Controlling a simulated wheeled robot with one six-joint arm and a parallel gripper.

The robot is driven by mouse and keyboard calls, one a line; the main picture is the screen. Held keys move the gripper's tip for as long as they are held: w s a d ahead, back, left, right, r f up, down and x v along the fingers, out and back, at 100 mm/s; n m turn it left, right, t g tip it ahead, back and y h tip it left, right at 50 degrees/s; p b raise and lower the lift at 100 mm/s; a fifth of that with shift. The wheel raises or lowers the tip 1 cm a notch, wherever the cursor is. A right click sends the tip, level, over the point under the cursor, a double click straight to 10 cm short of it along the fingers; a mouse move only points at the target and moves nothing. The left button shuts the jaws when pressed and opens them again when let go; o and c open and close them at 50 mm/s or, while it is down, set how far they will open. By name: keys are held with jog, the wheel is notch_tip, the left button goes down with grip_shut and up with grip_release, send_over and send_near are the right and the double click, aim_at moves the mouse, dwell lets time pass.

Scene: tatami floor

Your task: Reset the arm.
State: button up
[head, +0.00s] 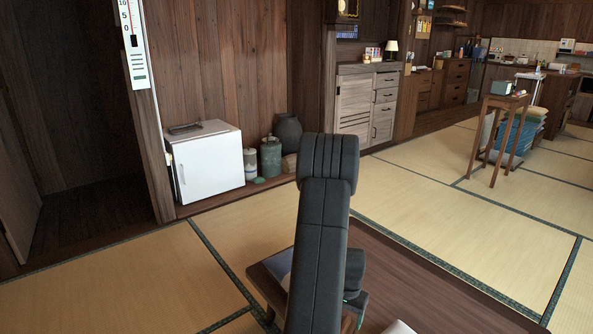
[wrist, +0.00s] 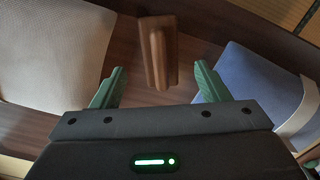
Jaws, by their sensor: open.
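My arm (head: 322,235) rises in the middle of the head view, bent at a dark padded joint. In the wrist view my gripper (wrist: 159,70) is open, with its two green fingers spread apart. A brown wooden block-like piece (wrist: 158,45) shows beyond and between the fingertips. The fingers do not close on it, and I cannot tell how far off it is. In the head view the fingers are mostly hidden behind my arm; only bits of green show low down.
A dark wooden surface (head: 430,295) lies under and right of my arm. A beige cushion-like thing (wrist: 50,45) and a blue one (wrist: 255,85) flank the gripper. Open tatami (head: 450,215) lies between.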

notch_tip(320, 180, down, 6)
jog(key=shift+b, duration=0.95)
notch_tip(320, 180, up, 11)
jog(key=p, duration=0.5)
jog(key=a+r+n+p, duration=0.5)
jog(key=a+r+p, duration=0.9)
jog(key=p, duration=1.5)
jog(key=shift+s+n, duration=0.35)
jog(key=shift+n, duration=0.05)
